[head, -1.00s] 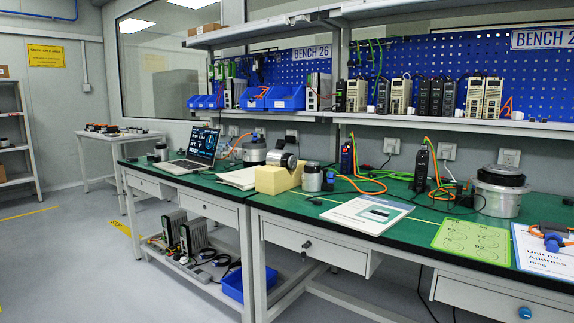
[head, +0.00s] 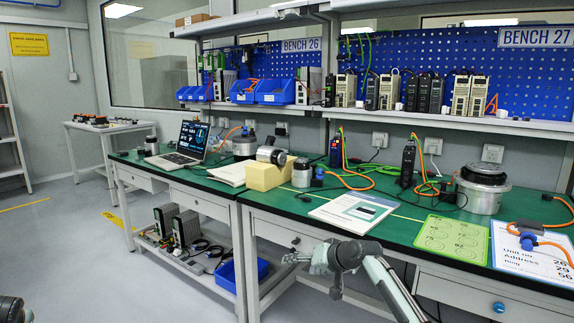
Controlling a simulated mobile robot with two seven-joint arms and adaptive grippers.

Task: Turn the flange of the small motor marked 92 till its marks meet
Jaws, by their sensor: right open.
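Several motor-like cylinders stand on the green bench. A small silver one with a dark top (head: 301,172) stands beside a yellow block (head: 265,177), and a silver one (head: 270,155) lies tilted on that block. Another small one (head: 151,146) stands left of the laptop. No number 92 is legible on any of them, and no flange marks can be made out. My right gripper (head: 290,258) is open and empty in front of the bench, below its top edge and apart from the motors.
A large silver motor (head: 482,191) stands at the right. A white booklet (head: 352,212), a green sheet with circles (head: 450,238) and a white sheet (head: 536,258) lie on the bench. Orange cables run behind. A laptop (head: 190,143) stands at the left. The floor at left is clear.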

